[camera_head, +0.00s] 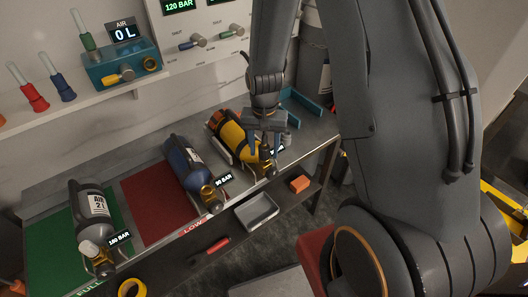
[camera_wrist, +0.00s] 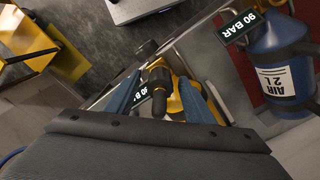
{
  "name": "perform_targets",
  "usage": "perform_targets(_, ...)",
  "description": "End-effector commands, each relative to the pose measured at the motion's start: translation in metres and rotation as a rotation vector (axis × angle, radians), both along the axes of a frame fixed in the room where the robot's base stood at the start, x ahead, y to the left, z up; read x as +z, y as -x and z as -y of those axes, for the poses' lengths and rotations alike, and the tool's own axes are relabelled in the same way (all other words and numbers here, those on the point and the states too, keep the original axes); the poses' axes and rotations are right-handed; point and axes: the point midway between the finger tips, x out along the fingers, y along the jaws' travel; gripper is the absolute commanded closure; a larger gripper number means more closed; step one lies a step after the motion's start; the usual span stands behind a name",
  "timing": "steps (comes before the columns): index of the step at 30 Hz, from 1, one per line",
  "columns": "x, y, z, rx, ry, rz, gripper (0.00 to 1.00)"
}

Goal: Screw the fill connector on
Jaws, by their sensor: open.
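The yellow cylinder (camera_head: 230,133) lies at the right of the bench, with its brass and dark valve (camera_head: 266,160) toward the front edge. My gripper (camera_head: 267,147) is over this valve. In the wrist view my gripper (camera_wrist: 160,98) has its two blue fingers apart, one on each side of a dark, knob-like fitting (camera_wrist: 158,88) in front of the yellow body (camera_wrist: 192,98). Gaps show beside the fitting, so the fingers look clear of it. I cannot tell whether this fitting is the fill connector; no other part is clearly the connector. The yellow cylinder's display is partly hidden by a finger.
A grey cylinder (camera_head: 90,205) showing 180 BAR lies on the green mat (camera_head: 50,245). A grey tray (camera_head: 257,211) and orange block (camera_head: 300,184) are in front, lower down.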

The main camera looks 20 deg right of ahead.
Motion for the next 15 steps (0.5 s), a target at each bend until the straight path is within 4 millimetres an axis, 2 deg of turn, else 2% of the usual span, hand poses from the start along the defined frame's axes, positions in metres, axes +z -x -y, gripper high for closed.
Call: perform_targets(15, 0.0000, 0.0000, 0.0000, 0.644, 0.000, 0.000, 0.52)
